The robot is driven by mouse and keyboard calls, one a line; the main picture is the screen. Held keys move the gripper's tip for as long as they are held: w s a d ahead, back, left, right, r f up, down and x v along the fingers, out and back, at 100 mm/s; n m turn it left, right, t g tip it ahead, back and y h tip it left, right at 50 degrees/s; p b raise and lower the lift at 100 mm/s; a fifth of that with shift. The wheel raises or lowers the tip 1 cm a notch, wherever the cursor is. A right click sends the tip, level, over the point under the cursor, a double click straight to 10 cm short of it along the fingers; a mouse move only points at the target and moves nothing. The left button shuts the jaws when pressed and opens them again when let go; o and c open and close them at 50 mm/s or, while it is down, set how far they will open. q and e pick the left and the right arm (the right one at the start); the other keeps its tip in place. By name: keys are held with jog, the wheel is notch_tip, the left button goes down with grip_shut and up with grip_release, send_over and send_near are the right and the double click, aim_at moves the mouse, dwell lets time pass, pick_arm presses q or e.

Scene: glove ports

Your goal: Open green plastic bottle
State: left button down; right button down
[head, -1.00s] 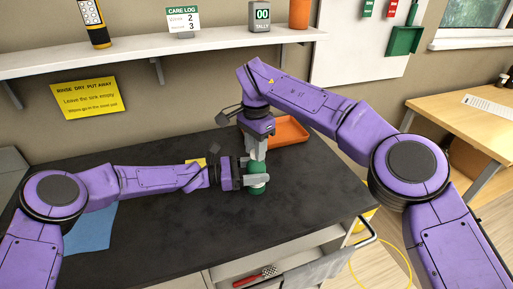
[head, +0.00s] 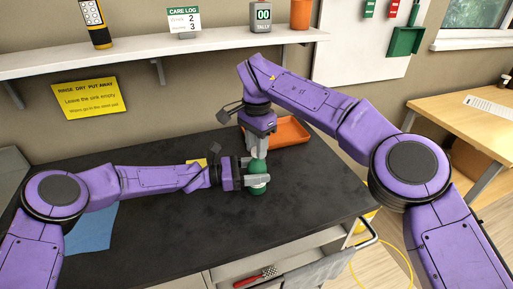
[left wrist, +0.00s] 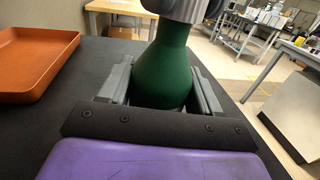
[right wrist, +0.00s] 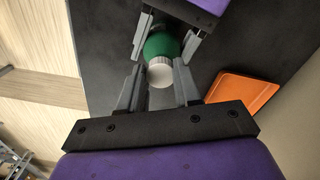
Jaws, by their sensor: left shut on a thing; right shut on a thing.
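The green plastic bottle (head: 258,188) stands upright on the dark counter. My left gripper (head: 257,182) is shut around its body from the left side; the left wrist view shows the green body (left wrist: 165,72) between the two fingers. My right gripper (head: 258,149) points down from above, its fingers at the bottle's top. In the right wrist view the white cap (right wrist: 160,73) sits over the green bottle, between the right fingertips, and they are shut on it. The cap is mostly hidden in the head view. I cannot tell whether it is loose.
An orange tray (head: 290,132) lies behind the bottle to the right. A blue sheet (head: 92,228) is on the counter at left. A shelf (head: 140,60) runs along the wall behind. The counter's front edge and an open drawer (head: 250,278) are in front.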

pick_arm(q)
jog(key=shift+f, duration=0.2)
pick_arm(e)
jog(key=shift+r, duration=0.6)
pick_arm(q)
jog(key=shift+s, duration=0.1)
pick_arm(e)
jog(key=shift+r, duration=2)
pick_arm(q)
jog(key=shift+c, duration=2.3)
grip_release()
jog(key=o, duration=0.3)
pick_arm(e)
jog(key=shift+f, duration=0.1)
